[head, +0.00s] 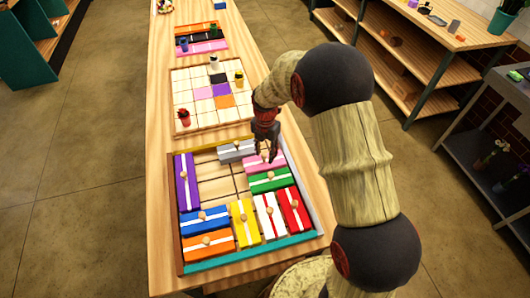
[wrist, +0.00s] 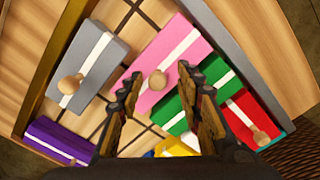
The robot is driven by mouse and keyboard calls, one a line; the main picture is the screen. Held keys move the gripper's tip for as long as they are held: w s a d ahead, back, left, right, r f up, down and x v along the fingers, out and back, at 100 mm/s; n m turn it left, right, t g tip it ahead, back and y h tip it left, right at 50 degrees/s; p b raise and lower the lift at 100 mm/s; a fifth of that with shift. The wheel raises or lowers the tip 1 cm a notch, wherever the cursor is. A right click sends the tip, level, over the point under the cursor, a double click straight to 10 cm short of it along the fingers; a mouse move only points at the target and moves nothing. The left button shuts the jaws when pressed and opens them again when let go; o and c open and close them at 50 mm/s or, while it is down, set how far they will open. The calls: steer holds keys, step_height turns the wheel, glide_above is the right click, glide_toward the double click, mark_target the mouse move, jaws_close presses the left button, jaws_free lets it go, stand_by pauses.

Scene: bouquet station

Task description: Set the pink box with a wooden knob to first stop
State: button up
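The pink box (head: 263,164) has a white stripe and a wooden knob. It lies in the tray toward its right side, between the grey box (head: 237,151) and the green box (head: 270,180). In the wrist view the pink box (wrist: 170,62) shows its round knob (wrist: 158,80) between my fingertips, a little beyond them. My gripper (head: 266,150) is over the tray near the pink box, pointing down. In the wrist view my gripper (wrist: 158,78) is open, with a wide gap between its fingers and nothing held. I cannot tell if a finger touches the box.
The tray (head: 250,257) also holds purple (head: 187,180), blue (head: 204,221), orange (head: 208,245), yellow (head: 244,222), white (head: 270,215) and red (head: 294,209) boxes. Bare slots lie left of the pink box. A grid board (head: 205,108) with a red plant stands behind.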

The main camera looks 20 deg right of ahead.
mark_target(268, 167)
steer(key=shift+r, duration=0.1)
step_height(268, 167, up, 12)
stand_by(0.6)
stand_by(0.4)
steer(key=s+r+m+t+b, duration=0.1)
steer(key=s+r+m, duration=0.3)
steer(key=s+m, duration=0.5)
steer(key=s+r+m+t+b, duration=0.2)
steer(key=s+r+m, duration=0.2)
steer(key=s+m, duration=0.5)
steer(key=s+r+m+t+b, duration=0.2)
steer(key=s+r+m, duration=0.2)
steer(key=s+m, duration=0.5)
steer(key=shift+s+d+r+t, duration=0.15)
steer(key=shift+s+d+t, duration=0.2)
steer(key=shift+s, duration=0.8)
